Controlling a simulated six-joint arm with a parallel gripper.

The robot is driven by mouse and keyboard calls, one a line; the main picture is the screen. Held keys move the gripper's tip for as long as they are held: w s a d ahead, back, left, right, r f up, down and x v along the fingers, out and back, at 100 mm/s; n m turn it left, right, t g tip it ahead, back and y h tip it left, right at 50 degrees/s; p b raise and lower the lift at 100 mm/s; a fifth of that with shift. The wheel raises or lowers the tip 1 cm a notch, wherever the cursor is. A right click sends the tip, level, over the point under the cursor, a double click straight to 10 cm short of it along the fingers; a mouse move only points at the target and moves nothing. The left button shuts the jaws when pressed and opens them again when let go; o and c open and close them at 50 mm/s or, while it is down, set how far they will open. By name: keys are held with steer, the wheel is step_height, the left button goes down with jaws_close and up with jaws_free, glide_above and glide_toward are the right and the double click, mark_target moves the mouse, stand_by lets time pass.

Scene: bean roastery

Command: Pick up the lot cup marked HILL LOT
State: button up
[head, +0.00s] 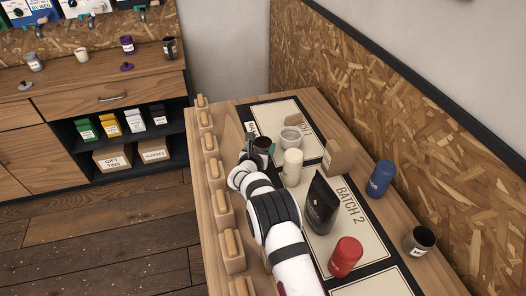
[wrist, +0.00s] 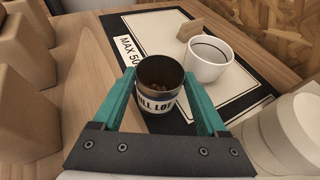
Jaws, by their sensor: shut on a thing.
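The dark lot cup (wrist: 158,108) has a white label reading "ILL LOT", its first letter hidden by a finger. Brown beans show inside it. My gripper (wrist: 160,82) has its green fingers shut on the cup, one on each side. In the head view the dark cup (head: 263,142) is upright in my gripper (head: 257,150), at the far left part of the bench mats. I cannot tell whether its base touches the mat.
A white cup (wrist: 207,60) stands close to the right of the held cup. A white canister (head: 292,168), brown box (head: 340,157), black pouch (head: 322,205), blue can (head: 381,179) and red can (head: 346,257) stand nearer. Wooden blocks (head: 211,169) line the left edge.

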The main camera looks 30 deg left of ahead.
steer(key=shift+c, duration=1.1)
